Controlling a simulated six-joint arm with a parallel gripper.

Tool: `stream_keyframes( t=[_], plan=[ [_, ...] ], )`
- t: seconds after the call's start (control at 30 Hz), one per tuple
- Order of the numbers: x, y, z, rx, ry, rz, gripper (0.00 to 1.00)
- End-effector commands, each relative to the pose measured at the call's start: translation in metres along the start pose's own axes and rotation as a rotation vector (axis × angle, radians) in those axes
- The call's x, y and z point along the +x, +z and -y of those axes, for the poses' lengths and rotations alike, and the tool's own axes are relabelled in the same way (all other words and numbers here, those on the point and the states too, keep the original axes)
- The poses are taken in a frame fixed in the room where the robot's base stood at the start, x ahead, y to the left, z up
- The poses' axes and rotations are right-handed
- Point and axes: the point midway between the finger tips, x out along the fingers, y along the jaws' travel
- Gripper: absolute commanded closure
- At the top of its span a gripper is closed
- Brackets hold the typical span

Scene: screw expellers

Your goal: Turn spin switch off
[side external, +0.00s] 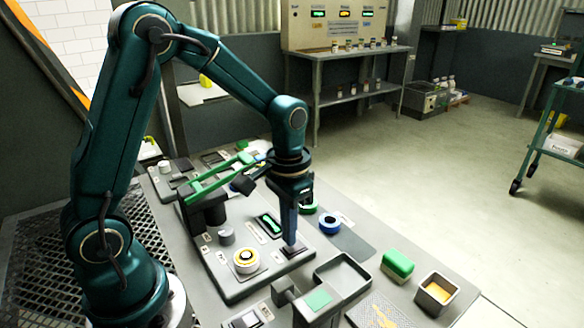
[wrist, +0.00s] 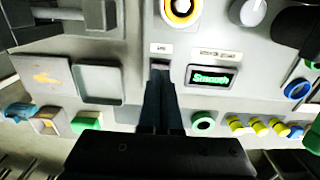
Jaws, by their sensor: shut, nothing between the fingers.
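My gripper (side external: 290,246) points down at the control panel (side external: 232,288) with its fingers together and nothing between them. Its tips are at a small dark rocker switch (side external: 296,253), which looks like the spin switch. In the wrist view, my gripper (wrist: 161,78) covers most of this switch (wrist: 160,66). A small label (wrist: 158,48) sits beside it, too blurred to read surely. Whether the tips touch the switch, and which way it is tilted, I cannot tell.
A lit green display (side external: 269,225), a yellow-ringed white button (side external: 246,260) and a grey knob (side external: 226,236) are close by. A green lever (side external: 215,178) rises behind. A grey tray (side external: 342,272), a green block (side external: 397,264) and a blue ring (side external: 329,223) lie to the right.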

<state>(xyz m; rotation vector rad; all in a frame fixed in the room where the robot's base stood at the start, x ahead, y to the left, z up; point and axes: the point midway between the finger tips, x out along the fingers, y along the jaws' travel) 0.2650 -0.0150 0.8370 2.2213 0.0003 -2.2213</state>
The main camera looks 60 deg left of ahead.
Motion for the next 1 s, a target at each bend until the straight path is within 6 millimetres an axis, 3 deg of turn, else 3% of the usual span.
stream_keyframes(
  t=[1.0],
  plan=[
    [0.011,0.0,0.0,0.0,0.0,0.002,1.0]
  ],
)
